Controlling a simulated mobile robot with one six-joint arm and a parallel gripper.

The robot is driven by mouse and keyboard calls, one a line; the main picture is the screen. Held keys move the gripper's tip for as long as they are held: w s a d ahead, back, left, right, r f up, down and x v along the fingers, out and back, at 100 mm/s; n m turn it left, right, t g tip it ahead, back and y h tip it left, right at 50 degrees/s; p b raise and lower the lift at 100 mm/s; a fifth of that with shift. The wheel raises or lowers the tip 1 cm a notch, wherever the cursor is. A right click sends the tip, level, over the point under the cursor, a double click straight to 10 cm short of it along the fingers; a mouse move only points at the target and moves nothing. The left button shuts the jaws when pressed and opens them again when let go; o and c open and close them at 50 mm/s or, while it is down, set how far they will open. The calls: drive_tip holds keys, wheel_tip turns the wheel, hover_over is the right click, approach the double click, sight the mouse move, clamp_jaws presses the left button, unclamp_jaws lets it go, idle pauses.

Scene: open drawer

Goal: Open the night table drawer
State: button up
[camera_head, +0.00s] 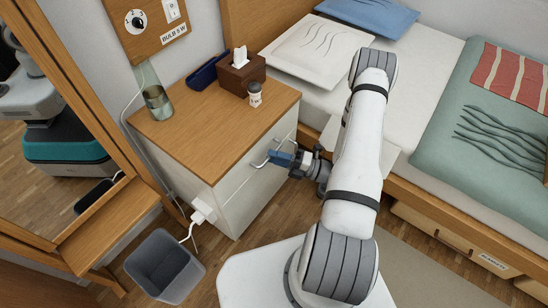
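The night table (190,126) stands against the wall at the left of the bed, with a wooden top and a pale front. Its drawer front (236,186) looks flush with the cabinet. A thin metal handle (258,164) shows on the front, partly hidden by my gripper. My gripper (278,157), with blue fingers, is at the handle, coming from the right. Whether the fingers are around the handle or only beside it, and whether they are open or shut, is too small to tell.
On the night table are a tissue box (242,76), a small bottle (255,94), a dark blue case (207,72) and a glass (158,103). A grey bin (165,266) stands on the floor at front left. The bed (430,70) closes off the right side.

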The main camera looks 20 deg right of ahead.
clamp_jaws()
